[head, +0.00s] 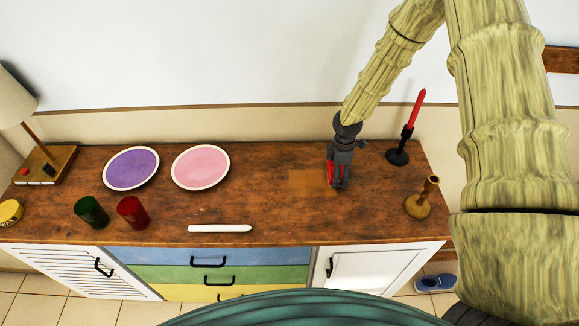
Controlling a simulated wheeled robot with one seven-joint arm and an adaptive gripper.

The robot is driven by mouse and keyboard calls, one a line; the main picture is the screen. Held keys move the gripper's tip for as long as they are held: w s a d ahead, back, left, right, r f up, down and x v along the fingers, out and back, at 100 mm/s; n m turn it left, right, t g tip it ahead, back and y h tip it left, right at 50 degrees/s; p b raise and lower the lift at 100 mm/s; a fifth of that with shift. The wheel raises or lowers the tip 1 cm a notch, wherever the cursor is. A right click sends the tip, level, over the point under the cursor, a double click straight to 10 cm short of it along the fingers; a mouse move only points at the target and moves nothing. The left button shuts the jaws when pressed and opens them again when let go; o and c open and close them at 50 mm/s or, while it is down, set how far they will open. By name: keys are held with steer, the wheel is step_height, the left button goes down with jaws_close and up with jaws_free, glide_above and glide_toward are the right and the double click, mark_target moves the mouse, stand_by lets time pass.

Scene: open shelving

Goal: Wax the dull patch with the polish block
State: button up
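The dull patch (308,182) is a lighter, orange-brown square on the wooden top of the sideboard, right of the pink plate. My gripper (338,186) points down at the patch's right edge and covers part of it. Red shows at and between its dark fingers; I cannot tell whether this is the polish block or part of the gripper. The finger gap and any contact with the wood are unclear. No separate polish block can be made out elsewhere on the top.
Purple (131,168) and pink (200,167) plates, green (91,212) and red (132,212) cups and a white stick (220,228) lie left. A lamp (40,150) and yellow tin (10,212) are far left.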

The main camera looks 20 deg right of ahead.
step_height(320, 180, up, 3)
steer(key=shift+w+f+p, duration=0.1)
steer(key=shift+w+p, duration=0.05)
steer(key=shift+p, duration=0.15)
steer(key=shift+a+r+p, duration=0.2)
steer(key=shift+r+p, duration=0.55)
steer(key=shift+r, duration=0.3)
steer(key=shift+r+p, duration=1.15)
steer(key=shift+r, duration=0.5)
